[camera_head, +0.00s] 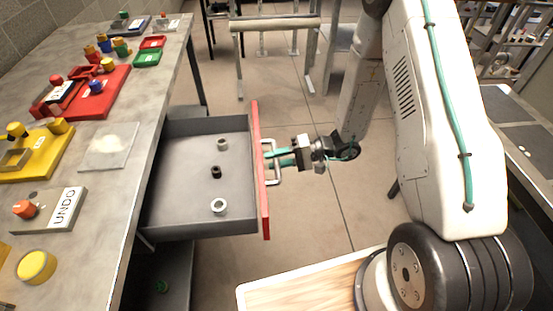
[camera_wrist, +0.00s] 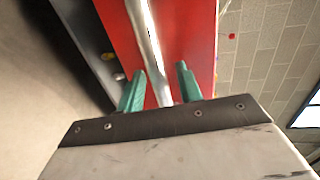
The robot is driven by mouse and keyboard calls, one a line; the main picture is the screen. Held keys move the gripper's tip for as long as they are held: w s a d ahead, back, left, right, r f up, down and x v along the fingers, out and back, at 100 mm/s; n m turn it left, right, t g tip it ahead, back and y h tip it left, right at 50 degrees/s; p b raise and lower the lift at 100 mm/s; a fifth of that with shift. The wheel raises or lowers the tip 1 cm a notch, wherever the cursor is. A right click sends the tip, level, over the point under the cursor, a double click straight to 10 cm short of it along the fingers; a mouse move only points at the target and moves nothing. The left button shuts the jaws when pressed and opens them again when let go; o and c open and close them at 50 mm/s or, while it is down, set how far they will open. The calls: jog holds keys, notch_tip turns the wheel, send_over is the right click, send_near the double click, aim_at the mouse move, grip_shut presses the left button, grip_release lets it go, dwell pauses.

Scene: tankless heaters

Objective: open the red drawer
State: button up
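The red drawer stands pulled well out from under the left workbench, its red front (camera_head: 260,170) facing my arm and its grey inside showing. A metal bar handle (camera_head: 276,176) is on the front; it also shows in the wrist view (camera_wrist: 149,35). My gripper (camera_head: 271,158) is at the handle. In the wrist view its two teal fingers (camera_wrist: 160,78) stand apart, one on each side of the bar, with a visible gap at least on the right. The gripper looks open around the handle.
Several small ring-like parts, such as a white one (camera_head: 219,206), lie in the drawer. The workbench (camera_head: 128,175) holds red, yellow and green fixtures. A wooden board (camera_head: 300,290) is at the bottom. Tiled floor (camera_head: 330,215) is clear right of the drawer.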

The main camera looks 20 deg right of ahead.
jog(key=v, duration=0.7)
jog(key=shift+d, duration=0.35)
jog(key=shift+s, duration=0.1)
jog(key=s+d+r+h, duration=0.2)
jog(key=s+r+h, duration=0.5)
jog(key=s+r, duration=0.5)
jog(key=s+d+r+n+h, duration=0.1)
jog(key=s+r+h, duration=0.7)
jog(key=r, duration=1)
jog(key=s+d, duration=0.1)
jog(key=s, duration=0.3)
jog(key=shift+d+r+n+g, duration=0.2)
jog(key=shift+n+g, duration=0.1)
jog(key=shift+g, duration=0.1)
